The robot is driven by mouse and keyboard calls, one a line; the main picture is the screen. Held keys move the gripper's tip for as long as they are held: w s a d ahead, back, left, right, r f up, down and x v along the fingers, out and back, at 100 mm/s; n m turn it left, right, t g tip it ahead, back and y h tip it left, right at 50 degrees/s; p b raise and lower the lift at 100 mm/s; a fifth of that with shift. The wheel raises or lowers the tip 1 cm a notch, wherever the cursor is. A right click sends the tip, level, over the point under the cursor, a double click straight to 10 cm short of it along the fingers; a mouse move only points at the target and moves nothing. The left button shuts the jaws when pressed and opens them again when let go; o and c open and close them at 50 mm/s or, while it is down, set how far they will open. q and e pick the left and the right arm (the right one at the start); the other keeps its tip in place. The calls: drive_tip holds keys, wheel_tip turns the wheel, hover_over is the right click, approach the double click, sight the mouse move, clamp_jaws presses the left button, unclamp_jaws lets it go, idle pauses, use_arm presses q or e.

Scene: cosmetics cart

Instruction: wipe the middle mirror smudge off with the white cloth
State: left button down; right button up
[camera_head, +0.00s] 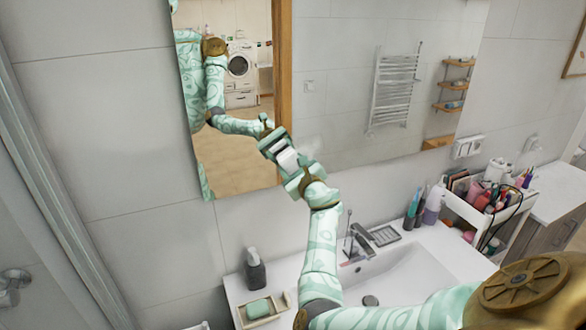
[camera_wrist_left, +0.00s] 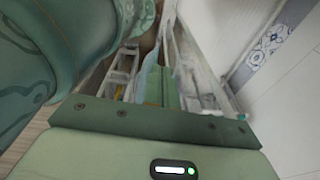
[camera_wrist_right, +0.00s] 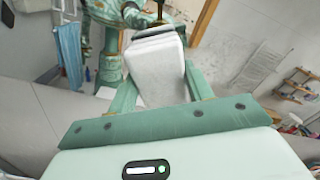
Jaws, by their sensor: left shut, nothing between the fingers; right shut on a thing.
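The mirror (camera_head: 345,95) hangs on the tiled wall and reflects my body and the room. My right gripper (camera_head: 280,150) is raised in front of it, near its lower edge. It is shut on the white cloth (camera_head: 289,161), a folded block that fills the space between the fingers in the right wrist view (camera_wrist_right: 158,68). Whether the cloth touches the glass I cannot tell. A faint whitish smudge (camera_head: 309,145) shows just right of the gripper; other smudges are not clear. My left gripper (camera_wrist_left: 165,85) is shut and empty, low down, and is outside the head view.
Below are the sink (camera_head: 405,280), a faucet (camera_head: 362,238), a dark soap bottle (camera_head: 255,270) and a soap dish (camera_head: 262,312). Bottles (camera_head: 432,203) and a cosmetics cart (camera_head: 490,212) stand at the right. The wall left of the mirror is clear.

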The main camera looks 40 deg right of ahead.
drive_tip(key=shift+w+d+b, duration=0.2)
drive_tip(key=shift+w+b, duration=0.1)
drive_tip(key=shift+w, duration=0.35)
